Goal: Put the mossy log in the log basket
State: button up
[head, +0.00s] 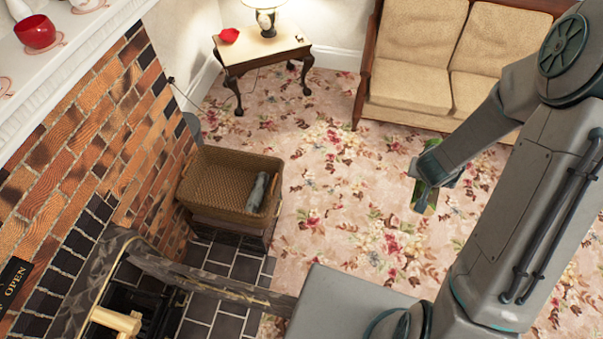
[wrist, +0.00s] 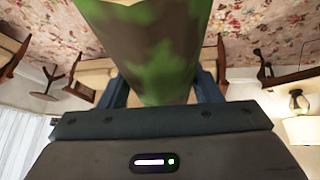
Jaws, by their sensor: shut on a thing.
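The mossy log (wrist: 148,50), brown with green patches, fills the top middle of the wrist view between the two fingers of my gripper (wrist: 160,88). My gripper is shut on it. In the head view only a small green part of the log (head: 431,200) shows beside my gripper (head: 425,188), held right of the basket and apart from it. The wicker log basket (head: 212,182) stands by the brick fireplace at left centre. A grey log-like piece (head: 258,190) lies inside it at the right side.
A small side table (head: 275,48) with a lamp and a red item stands at the back. A beige sofa (head: 415,50) is at the back right. A dark curved fender (head: 190,277) runs in front of the basket. Floral carpet between basket and gripper is clear.

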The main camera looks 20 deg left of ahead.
aim_at(228, 191)
jog(key=i, duration=2.7)
jog(key=u, duration=3.65)
jog(key=i, duration=1.05)
